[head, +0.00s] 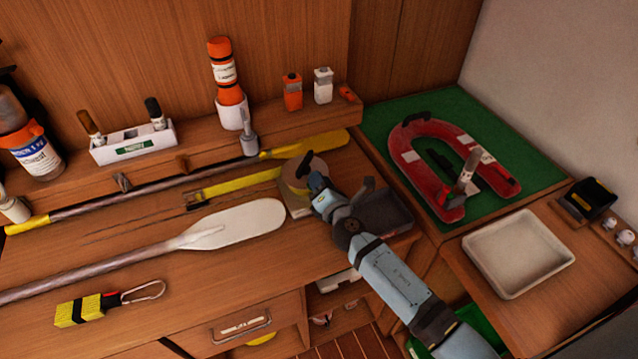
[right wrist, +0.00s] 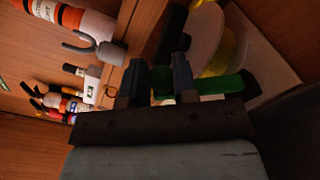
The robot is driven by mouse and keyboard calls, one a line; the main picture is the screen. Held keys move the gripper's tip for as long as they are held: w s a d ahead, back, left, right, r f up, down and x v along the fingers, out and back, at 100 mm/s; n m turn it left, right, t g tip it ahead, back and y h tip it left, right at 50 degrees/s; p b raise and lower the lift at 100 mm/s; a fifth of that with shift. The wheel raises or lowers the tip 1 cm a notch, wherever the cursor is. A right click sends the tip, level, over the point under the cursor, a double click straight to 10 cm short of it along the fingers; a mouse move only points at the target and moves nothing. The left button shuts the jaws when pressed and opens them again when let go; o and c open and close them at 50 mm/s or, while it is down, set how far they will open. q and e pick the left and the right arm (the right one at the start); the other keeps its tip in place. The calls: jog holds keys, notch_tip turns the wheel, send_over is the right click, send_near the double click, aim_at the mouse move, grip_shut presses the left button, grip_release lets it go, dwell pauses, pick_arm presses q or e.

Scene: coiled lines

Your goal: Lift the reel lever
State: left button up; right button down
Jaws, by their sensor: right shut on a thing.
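The reel (head: 291,185) stands on the wooden bench, with a yellow strap (head: 235,186) running out from it to the left. My right gripper (head: 316,182) is at the reel's right side and hides part of it. In the right wrist view the pale round reel (right wrist: 207,38) is just beyond my right gripper (right wrist: 160,82). The fingers are shut on a green bar (right wrist: 218,85), which looks like the reel lever and extends to the right toward the reel. How far the lever is raised cannot be told. My left gripper is not in view.
A white-bladed paddle (head: 245,222) lies in front of the strap, and a yellow-bladed one (head: 320,142) behind it. A dark tray (head: 385,212) is right of the gripper. A red horseshoe float (head: 435,150) lies on a green mat. An empty white tray (head: 517,253) stands right.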

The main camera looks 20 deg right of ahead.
jog(key=c, duration=1)
grip_release()
jog(key=shift+o, duration=0.2)
jog(key=s+b, duration=0.2)
jog(key=s, duration=1.2)
jog(key=shift+d, duration=0.3)
